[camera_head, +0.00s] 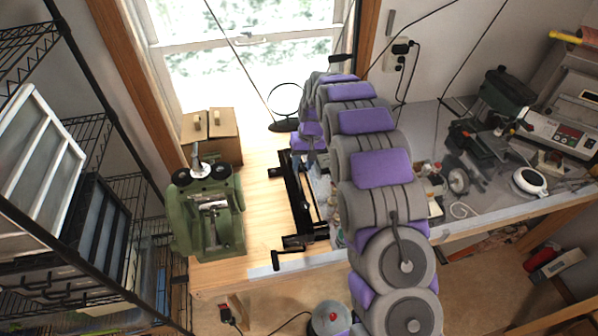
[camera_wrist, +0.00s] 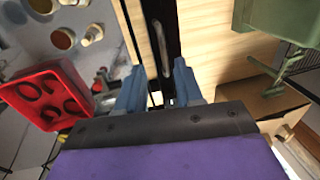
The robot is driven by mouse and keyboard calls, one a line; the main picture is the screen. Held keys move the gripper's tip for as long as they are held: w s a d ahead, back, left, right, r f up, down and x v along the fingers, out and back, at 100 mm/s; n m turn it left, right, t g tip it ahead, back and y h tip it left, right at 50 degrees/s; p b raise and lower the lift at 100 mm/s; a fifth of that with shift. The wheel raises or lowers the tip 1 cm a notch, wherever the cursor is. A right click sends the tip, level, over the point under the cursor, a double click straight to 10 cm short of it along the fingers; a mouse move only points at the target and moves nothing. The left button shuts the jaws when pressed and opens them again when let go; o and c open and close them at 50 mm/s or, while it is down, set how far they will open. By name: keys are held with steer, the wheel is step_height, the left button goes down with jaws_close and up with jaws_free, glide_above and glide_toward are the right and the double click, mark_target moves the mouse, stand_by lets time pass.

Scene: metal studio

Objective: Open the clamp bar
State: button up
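The likely clamp bar (camera_head: 294,192) is a long black bar on a black frame lying on the wooden bench in the head view. In the wrist view a dark bar (camera_wrist: 166,20) with a pale, elongated metal piece (camera_wrist: 160,48) runs down between the fingers. My gripper (camera_wrist: 156,82) has two blue-grey fingers spread apart, with no object visibly held. In the head view my gripper (camera_head: 297,160) is small, near the bar's far end and partly hidden by my arm. I cannot tell whether the fingers touch the bar.
A green machine (camera_head: 208,215) stands left of the bar, with a cardboard box (camera_head: 225,135) behind it. A round stand (camera_head: 284,124) is behind the bar. A red tray (camera_wrist: 50,95) shows at the wrist view's left. Tools crowd the grey bench at right.

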mark_target(297, 177)
steer(key=f, duration=0.3)
steer(key=shift+a+f, duration=0.3)
steer(key=shift+f, duration=0.1)
steer(key=shift+s+a+f, duration=0.1)
steer(key=shift+a+f, duration=0.4)
steer(key=shift+a, duration=0.2)
steer(key=shift+d, duration=0.55)
steer(key=c, duration=0.4)
steer(key=shift+a, duration=0.1)
jaws_close()
steer(key=shift+a, duration=0.2)
steer(key=shift+d, duration=0.1)
